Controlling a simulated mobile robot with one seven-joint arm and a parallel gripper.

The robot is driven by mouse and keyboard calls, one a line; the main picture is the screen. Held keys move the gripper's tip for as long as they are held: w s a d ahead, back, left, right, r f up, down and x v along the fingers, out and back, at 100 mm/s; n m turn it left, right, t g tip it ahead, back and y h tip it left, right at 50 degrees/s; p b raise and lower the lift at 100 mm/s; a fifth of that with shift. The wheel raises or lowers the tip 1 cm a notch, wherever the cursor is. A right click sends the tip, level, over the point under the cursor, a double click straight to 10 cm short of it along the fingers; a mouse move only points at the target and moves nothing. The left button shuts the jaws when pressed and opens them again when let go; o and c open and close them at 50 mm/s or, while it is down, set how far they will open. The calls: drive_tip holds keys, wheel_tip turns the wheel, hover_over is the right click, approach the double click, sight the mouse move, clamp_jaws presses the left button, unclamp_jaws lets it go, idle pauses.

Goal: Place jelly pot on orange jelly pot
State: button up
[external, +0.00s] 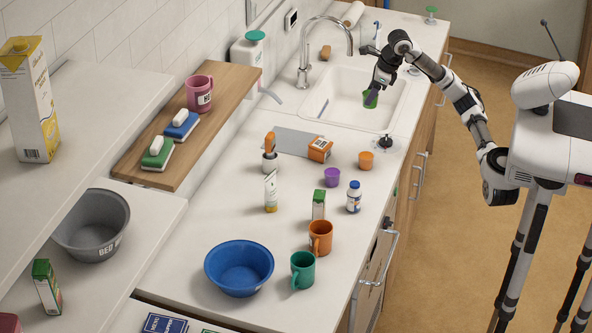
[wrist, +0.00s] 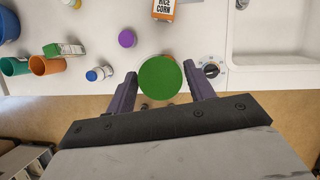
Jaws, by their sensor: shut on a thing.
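A green jelly pot (external: 370,100) is held between the fingers of my gripper (external: 373,92), in the air. In the wrist view the green pot (wrist: 160,78) shows its round green face between the two dark fingers of my gripper (wrist: 163,85). The orange jelly pot (external: 366,160) stands on the counter, apart from and below the held pot in the external view. In the wrist view the green pot hides nearly all of it; only a sliver of orange (wrist: 172,57) shows at its upper edge.
A purple pot (external: 332,177), a white bottle with a blue cap (external: 354,197) and an orange box (external: 320,149) stand near the orange pot. A dark knob (external: 386,142) lies beside it, towards the sink (external: 345,112). Mugs and a blue bowl (external: 239,269) are farther along.

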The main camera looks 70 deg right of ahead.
wheel_tip(320, 180, down, 18)
drive_tip(key=p, duration=0.2)
drive_tip(key=shift+f+p, duration=0.2)
drive_tip(key=shift+p, duration=0.2)
drive_tip(key=shift+f, duration=0.2)
drive_tip(key=o, duration=1)
drive_tip(key=shift+r, duration=0.1)
drive_tip(key=shift+r, duration=0.15)
drive_tip(key=b+v, duration=0.2)
drive_tip(key=v, duration=1)
